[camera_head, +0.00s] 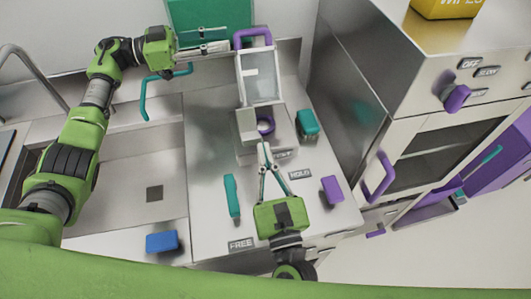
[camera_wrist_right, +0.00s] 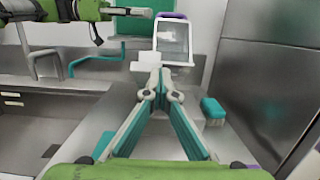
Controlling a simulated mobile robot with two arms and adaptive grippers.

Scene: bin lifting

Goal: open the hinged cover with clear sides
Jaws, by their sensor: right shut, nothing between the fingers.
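The hinged cover (camera_head: 262,88) has clear sides, a pale frame and a purple handle (camera_head: 252,36) at its far end. It stands raised, tilted up from the grey base unit (camera_head: 246,126). The right wrist view also shows the cover (camera_wrist_right: 173,44) upright. My left gripper (camera_head: 226,47) reaches in from the left, its tips close to the cover's upper left edge; I cannot tell whether they touch or how its fingers stand. My right gripper (camera_head: 265,146) is shut and empty, its tips just in front of the base unit and below the cover.
A teal block (camera_head: 307,123) sits right of the base unit. A teal bar (camera_head: 232,196), purple block (camera_head: 332,189) and blue sponge-like block (camera_head: 162,242) lie on the counter. A sink (camera_head: 120,180) is left; a tall steel cabinet (camera_head: 350,100) walls the right.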

